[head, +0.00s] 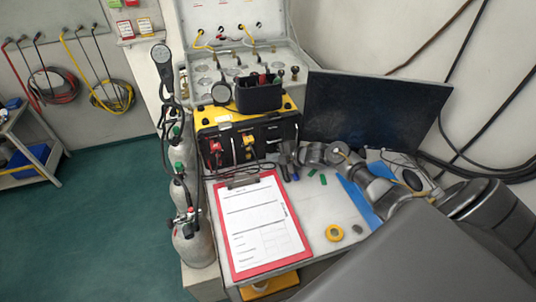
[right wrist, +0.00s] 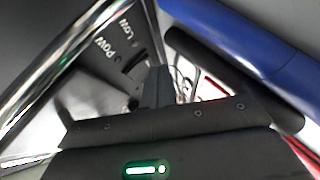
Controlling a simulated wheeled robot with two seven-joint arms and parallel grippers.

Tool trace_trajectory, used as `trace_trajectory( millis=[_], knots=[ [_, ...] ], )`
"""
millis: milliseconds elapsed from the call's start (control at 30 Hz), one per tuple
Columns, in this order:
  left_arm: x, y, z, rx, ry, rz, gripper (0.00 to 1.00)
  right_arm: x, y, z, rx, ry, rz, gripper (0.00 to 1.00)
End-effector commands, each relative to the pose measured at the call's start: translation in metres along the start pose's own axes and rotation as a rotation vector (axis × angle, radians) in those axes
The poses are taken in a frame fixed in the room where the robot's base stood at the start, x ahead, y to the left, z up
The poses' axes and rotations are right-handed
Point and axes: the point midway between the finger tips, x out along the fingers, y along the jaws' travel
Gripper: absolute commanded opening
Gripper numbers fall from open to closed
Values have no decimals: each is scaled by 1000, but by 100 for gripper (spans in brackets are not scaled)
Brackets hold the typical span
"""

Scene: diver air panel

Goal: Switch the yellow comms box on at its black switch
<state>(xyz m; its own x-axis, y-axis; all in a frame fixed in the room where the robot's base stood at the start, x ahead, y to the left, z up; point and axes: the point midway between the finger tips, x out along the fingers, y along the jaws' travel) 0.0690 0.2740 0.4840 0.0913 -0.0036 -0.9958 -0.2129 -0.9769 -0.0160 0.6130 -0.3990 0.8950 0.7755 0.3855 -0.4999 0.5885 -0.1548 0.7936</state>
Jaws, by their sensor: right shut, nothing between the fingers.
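The yellow comms box (head: 207,117) stands at the back of the table, its black front panel facing me. My right gripper (head: 286,152) is shut and empty at the right end of that panel. In the right wrist view the shut fingers (right wrist: 155,88) point at the black panel (right wrist: 100,73), close to white lettering reading "LOW" and "POW". A small dark part by the fingertips may be the black switch (right wrist: 137,70); its position is unclear, and I cannot tell whether the fingers touch it. In the head view the gripper hides that area. My left gripper is not in view.
A chrome bar (right wrist: 40,70) runs close beside the fingers. A blue-handled item (right wrist: 240,45) lies near the gripper. A black bin (head: 258,97) sits on the box.

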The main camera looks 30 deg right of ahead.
Motion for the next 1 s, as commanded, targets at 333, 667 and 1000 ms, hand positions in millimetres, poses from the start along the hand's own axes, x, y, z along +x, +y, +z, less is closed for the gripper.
trace_trajectory(
  millis=[333, 667, 1000],
  knots=[
    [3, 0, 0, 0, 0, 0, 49, 2, 1, 2, -1, 0, 0, 0],
    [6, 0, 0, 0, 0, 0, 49, 4, 3, 3, 0, 0, 0, 0],
    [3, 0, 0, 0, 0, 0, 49, 2, 2, 2, 0, 0, -1, 0]
  ],
)
